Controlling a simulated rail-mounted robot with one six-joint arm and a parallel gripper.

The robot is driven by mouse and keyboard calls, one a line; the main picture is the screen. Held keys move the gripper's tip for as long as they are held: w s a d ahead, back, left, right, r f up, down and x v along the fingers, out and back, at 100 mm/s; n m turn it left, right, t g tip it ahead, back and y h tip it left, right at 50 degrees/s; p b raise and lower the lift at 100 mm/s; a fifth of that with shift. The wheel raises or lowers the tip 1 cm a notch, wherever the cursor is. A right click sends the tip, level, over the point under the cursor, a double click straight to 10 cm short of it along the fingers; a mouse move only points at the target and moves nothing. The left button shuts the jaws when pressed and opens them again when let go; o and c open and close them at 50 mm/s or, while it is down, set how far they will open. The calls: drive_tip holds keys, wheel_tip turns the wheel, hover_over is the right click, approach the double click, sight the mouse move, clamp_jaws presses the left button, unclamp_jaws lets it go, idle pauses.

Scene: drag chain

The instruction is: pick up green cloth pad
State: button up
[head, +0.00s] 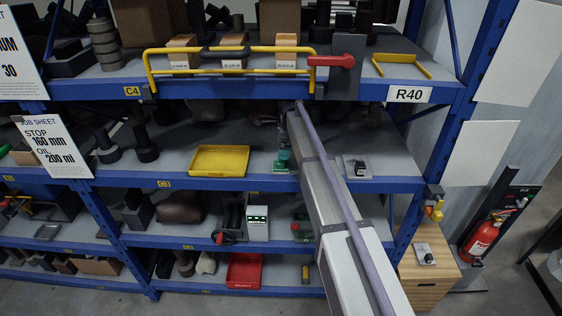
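A small green thing (281,162) sits at the front of the middle shelf, right of a yellow tray. It may be the green cloth pad, but it is too small to be sure. My arm reaches from the lower right up to this shelf. My gripper (283,138) seems to be at the arm's far end, just above the green thing. Its fingers are dark and mostly hidden, so I cannot tell whether they touch it or are open.
The yellow tray (219,160) lies left of the green thing. A small grey device (356,167) stands to its right, past my arm. A yellow rail (231,60) with a red handle (335,61) runs along the shelf above. A red tray (244,271) is below.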

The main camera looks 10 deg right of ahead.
sight(281, 162)
drive_tip(key=shift+s, duration=0.1)
drive_tip(key=shift+f+m, duration=0.1)
drive_tip(key=shift+m, duration=0.2)
drive_tip(key=f+b, duration=0.5)
drive_tip(key=a+f+b, duration=0.1)
drive_tip(key=f+b, duration=0.1)
drive_tip(key=b, duration=0.1)
drive_tip(key=shift+w+f, duration=0.2)
drive_tip(key=shift+f, duration=0.15)
drive_tip(key=shift+r+p, duration=0.25)
drive_tip(key=shift+p, duration=0.05)
drive_tip(key=c, duration=1.1)
